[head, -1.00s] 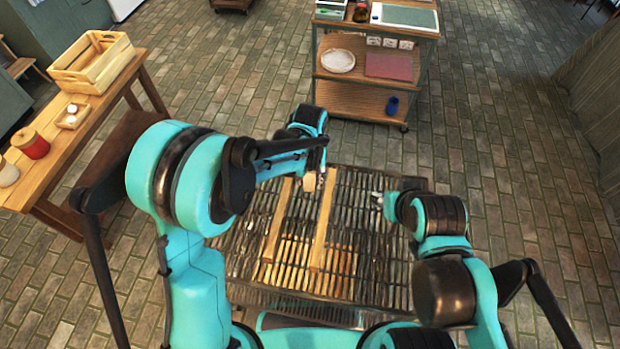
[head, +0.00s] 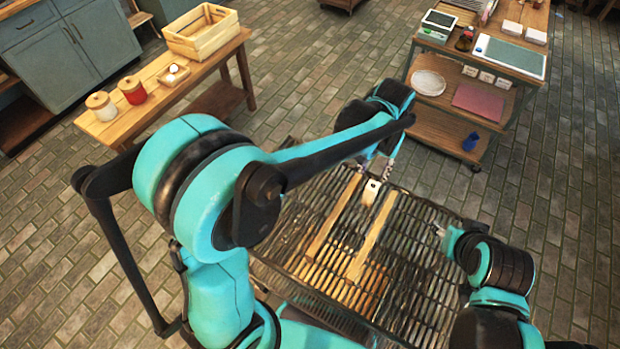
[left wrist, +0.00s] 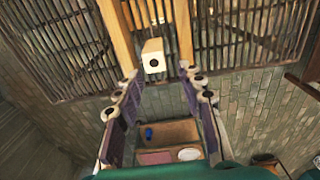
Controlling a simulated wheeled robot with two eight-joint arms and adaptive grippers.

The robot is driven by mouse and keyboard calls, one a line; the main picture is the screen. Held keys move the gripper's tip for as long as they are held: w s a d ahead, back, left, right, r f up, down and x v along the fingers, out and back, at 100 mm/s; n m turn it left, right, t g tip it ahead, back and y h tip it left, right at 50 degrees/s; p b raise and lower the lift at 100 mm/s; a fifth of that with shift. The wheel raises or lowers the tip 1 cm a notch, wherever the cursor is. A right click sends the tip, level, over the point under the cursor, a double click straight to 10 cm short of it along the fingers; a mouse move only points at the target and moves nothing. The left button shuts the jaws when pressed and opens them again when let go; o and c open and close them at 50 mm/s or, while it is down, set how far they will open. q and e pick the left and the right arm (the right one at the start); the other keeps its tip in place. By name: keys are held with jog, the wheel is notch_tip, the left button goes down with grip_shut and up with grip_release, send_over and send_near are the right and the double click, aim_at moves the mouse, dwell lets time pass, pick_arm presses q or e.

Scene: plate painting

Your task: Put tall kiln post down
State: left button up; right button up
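The kiln post (head: 370,192) is a short cream block between two wooden bars over the slatted rack. In the left wrist view the post (left wrist: 153,56) shows a dark hole in the end facing me. My left gripper (head: 376,170) is beside it on the far side. In its wrist view the fingers (left wrist: 160,88) are spread wide with nothing between them, and the post lies just past the tips, apart from both. Its contact with the rack cannot be made out. My right gripper (head: 440,232) is over the rack's right side, with no post visible in it; its finger gap is unclear.
Two wooden bars (head: 330,215) lie along the slatted rack (head: 420,290). A shelf cart (head: 440,105) stands beyond it at right. A wooden table (head: 120,128) with a crate (head: 204,32) and jars (head: 132,90) stands at left. Brick floor is free between them.

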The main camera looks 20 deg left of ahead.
pick_arm(q)
jog(key=s+a+r+n+t, duration=0.1)
jog(key=s+a+r+t, duration=0.1)
jog(key=s+a, duration=0.5)
jog(key=s+a+r+n+t, duration=0.1)
jog(key=s+a+r+t, duration=0.2)
jog(key=s+a, duration=0.4)
jog(key=shift+s+a+r+t, duration=0.2)
jog(key=shift+a+t, duration=0.7)
jog(key=shift+a, duration=0.4)
